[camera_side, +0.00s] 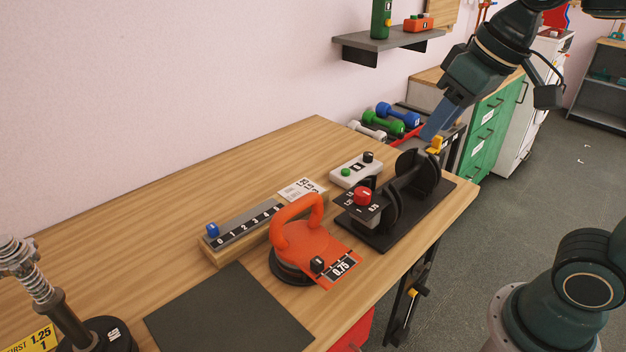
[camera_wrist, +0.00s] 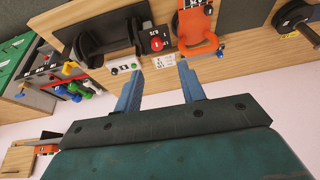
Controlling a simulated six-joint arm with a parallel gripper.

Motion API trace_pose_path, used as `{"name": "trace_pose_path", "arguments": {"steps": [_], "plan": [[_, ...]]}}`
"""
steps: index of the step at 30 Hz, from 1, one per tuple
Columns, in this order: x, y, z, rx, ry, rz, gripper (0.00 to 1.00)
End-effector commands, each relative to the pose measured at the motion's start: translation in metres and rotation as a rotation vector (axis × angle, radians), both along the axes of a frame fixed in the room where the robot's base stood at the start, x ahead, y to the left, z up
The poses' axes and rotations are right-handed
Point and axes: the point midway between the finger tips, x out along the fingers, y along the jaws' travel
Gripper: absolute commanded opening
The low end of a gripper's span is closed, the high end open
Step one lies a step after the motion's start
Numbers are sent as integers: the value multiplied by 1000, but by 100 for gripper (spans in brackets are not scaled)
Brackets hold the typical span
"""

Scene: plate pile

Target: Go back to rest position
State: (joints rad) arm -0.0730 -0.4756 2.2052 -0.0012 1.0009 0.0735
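My gripper (camera_side: 430,132) is raised above the far right end of the table in the side view, with its blue fingers pointing down and left. In the wrist view its two blue fingers (camera_wrist: 160,72) are spread apart with nothing between them, so it is open and empty. Below the fingers in the side view is a black rack (camera_side: 383,238) holding upright black plates. Whether the fingertips overlap the rack in depth is hard to tell. The rack also shows in the wrist view (camera_wrist: 112,65).
An orange handled weight (camera_side: 300,258) marked 0.75, a numbered scale (camera_side: 245,230) with a blue knob, a white button box (camera_side: 355,171) and a dark mat (camera_side: 230,312) are on the wooden table (camera_side: 120,205). A spring post (camera_side: 60,305) stands left. A wall shelf (camera_side: 388,40) hangs behind.

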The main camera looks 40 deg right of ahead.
Motion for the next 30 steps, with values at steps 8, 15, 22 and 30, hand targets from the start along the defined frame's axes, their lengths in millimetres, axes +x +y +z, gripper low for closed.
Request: {"name": "trace_pose_path", "arguments": {"steps": [8, 15, 22, 30], "plan": [[-53, -15, -33, -19, -59, -7, 40], [-71, -18, -49, -28, -82, -8, 40], [-72, -19, -51, -30, -82, -8, 40], [-72, -19, -51, -30, -82, -8, 40]]}}
